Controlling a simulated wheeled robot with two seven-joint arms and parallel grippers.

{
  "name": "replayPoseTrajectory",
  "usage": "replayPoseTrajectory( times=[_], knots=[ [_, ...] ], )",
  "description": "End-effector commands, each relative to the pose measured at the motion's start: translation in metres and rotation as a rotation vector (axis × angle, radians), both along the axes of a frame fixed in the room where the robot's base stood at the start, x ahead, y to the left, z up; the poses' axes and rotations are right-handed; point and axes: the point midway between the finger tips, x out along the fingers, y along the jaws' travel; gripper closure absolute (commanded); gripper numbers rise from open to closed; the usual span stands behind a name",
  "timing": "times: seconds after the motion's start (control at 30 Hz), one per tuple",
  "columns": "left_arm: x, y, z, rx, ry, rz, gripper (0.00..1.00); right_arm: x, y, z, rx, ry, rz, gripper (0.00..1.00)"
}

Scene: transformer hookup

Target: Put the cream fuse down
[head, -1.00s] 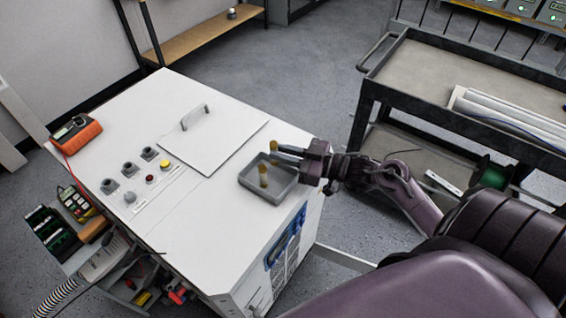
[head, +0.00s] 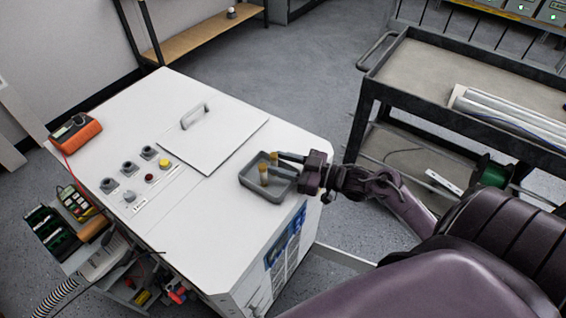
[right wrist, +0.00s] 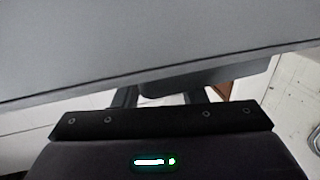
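Two yellowish fuses stand upright in the small grey tray (head: 262,194) at the right end of the white cabinet top. One fuse (head: 263,174) is nearer the front left. The other fuse (head: 274,158) is at the back, close to a fingertip of my right gripper (head: 280,164). I cannot tell by colour which is the cream one. The right gripper's fingers are spread apart over the tray's right side, with nothing visible held between them. My left gripper is out of view.
The white cabinet (head: 190,235) has a handled lid plate (head: 205,140) left of the tray. An orange meter (head: 75,132) lies at its far left corner. A dark cart (head: 440,85) stands at the right, with floor between it and the cabinet.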

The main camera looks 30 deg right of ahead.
Motion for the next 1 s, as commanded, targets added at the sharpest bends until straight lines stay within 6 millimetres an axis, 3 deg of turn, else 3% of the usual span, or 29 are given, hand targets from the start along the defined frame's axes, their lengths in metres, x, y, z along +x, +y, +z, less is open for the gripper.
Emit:
replayPoseTrajectory(
  times=[0.33,0.8,1.0],
  knots=[
    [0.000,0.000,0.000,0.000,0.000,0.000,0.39,-0.005,-0.004,0.002,-0.002,0.002,-0.002,0.62],
    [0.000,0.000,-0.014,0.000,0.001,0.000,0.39,-0.079,-0.059,0.001,-0.001,0.004,0.000,0.62],
    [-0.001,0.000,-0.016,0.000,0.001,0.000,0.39,-0.094,-0.071,0.003,-0.001,0.001,0.000,0.62]
  ],
)
